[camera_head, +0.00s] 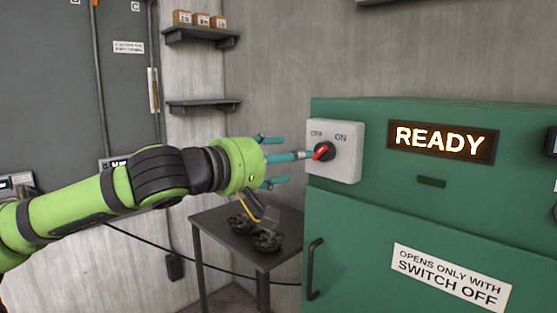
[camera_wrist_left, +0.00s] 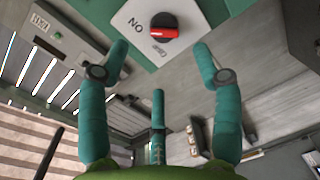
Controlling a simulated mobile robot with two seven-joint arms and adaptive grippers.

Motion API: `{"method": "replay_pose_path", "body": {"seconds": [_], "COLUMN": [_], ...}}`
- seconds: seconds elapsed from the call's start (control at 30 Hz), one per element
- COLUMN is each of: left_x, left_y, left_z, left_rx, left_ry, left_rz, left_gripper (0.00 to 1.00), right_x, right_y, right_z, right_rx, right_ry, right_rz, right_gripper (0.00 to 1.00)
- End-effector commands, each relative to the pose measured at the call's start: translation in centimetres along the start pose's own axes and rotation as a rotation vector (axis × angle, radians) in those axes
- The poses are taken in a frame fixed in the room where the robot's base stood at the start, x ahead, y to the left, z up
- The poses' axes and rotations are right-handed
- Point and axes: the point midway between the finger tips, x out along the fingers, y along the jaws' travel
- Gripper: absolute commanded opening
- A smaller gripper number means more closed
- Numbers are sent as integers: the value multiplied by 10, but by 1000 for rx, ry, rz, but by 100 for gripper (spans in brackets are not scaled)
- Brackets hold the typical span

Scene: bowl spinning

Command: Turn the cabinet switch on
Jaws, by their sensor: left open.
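The cabinet switch is a white plate (camera_head: 345,165) on the green cabinet (camera_head: 365,235), marked OFF at left and ON at right. Its round black knob (camera_head: 326,162) has a red handle (camera_head: 322,151), tilted in the head view; which mark it points at is unclear. My left gripper (camera_head: 284,158) is open and empty, just left of the switch, its teal fingers spread. One fingertip overlaps the handle's edge; I cannot tell if it touches. In the left wrist view the red handle (camera_wrist_left: 164,32) lies beyond the spread fingers (camera_wrist_left: 160,55). My right gripper is not in view.
A lit READY display (camera_head: 442,141) is on the cabinet. Its door has a black handle (camera_head: 315,268) and a sign (camera_head: 450,277) reading "opens only with switch off". A small dark table (camera_head: 215,222) with dark round parts (camera_head: 267,240) stands below my gripper. Wall shelves (camera_head: 205,104) are behind.

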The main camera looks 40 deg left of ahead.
Motion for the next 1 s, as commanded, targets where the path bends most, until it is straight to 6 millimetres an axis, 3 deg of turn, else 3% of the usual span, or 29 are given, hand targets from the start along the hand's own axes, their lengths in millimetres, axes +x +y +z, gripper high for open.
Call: {"method": "replay_pose_path", "body": {"seconds": [0.23, 0.87, 0.97, 1.0], "left_x": [-12, -12, -6, -1], "left_y": [-1, -2, -7, -11], "left_z": [0, 1, 16, 29], "left_rx": [-6, -10, -54, -97], "left_ry": [2, -3, -60, -110], "left_rz": [-2, -2, -5, -7], "left_gripper": [65, 65, 65, 65], "right_x": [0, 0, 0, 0], "right_y": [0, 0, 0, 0], "right_z": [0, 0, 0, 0], "right_rx": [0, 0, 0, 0], "right_ry": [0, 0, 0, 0], "right_rz": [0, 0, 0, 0], "right_gripper": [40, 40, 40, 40]}}
